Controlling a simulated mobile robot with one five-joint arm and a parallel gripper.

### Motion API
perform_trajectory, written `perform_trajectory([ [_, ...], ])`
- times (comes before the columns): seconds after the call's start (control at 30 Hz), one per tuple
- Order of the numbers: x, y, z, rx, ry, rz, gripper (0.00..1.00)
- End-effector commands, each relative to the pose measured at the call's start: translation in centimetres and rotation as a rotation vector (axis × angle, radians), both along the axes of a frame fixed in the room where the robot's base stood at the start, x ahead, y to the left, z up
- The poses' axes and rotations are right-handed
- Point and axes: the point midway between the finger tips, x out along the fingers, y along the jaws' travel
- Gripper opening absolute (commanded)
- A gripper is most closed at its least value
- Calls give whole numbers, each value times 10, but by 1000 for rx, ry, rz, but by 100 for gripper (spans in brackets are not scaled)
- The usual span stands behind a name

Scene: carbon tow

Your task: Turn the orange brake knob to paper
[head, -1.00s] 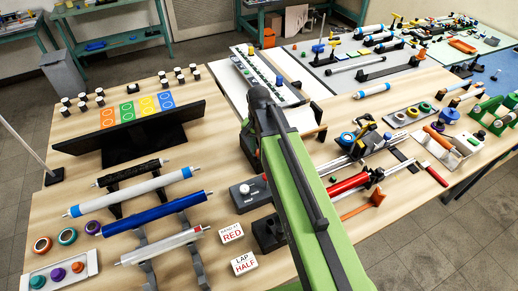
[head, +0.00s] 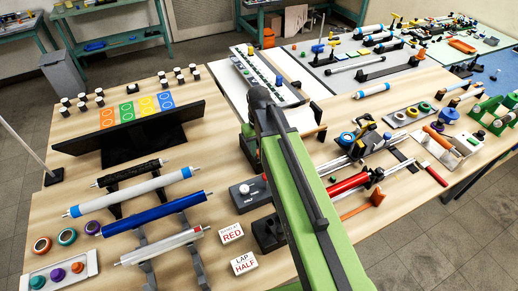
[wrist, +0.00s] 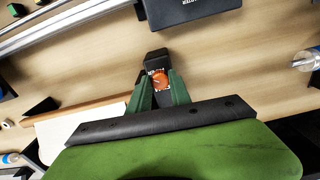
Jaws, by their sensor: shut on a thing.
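The orange brake knob (wrist: 160,79) shows in the wrist view, on a small black block (wrist: 157,58) on the wooden table. Small pale lettering lies above and below the knob, too small to read. A faint pale mark shows on the knob, but I cannot tell which label it faces. My gripper (wrist: 159,86) has its two green fingers on the left and right sides of the knob and is shut on it. In the head view my green arm reaches over the table, and neither the knob nor my fingertips can be made out there.
In the wrist view a dark box (wrist: 190,10) with lettering is above the knob, metal rails (wrist: 62,28) run at upper left, and a pale board (wrist: 78,130) lies at lower left. Bare table lies right of the knob. In the head view rollers (head: 140,215) stand left of my arm.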

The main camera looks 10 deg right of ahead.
Motion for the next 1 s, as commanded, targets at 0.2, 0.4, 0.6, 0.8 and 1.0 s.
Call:
perform_trajectory([
  [0.2, 0, 0, 0, 0, 1, 80, 0],
  [0.4, 0, 0, 0, 0, 1, 109, 0],
  [0.6, 0, 0, 0, 0, 1, 112, 0],
  [0.8, 0, 0, 0, -1, 2, 112, 27],
  [1.0, 0, 1, 0, 0, 1, 112, 46],
])
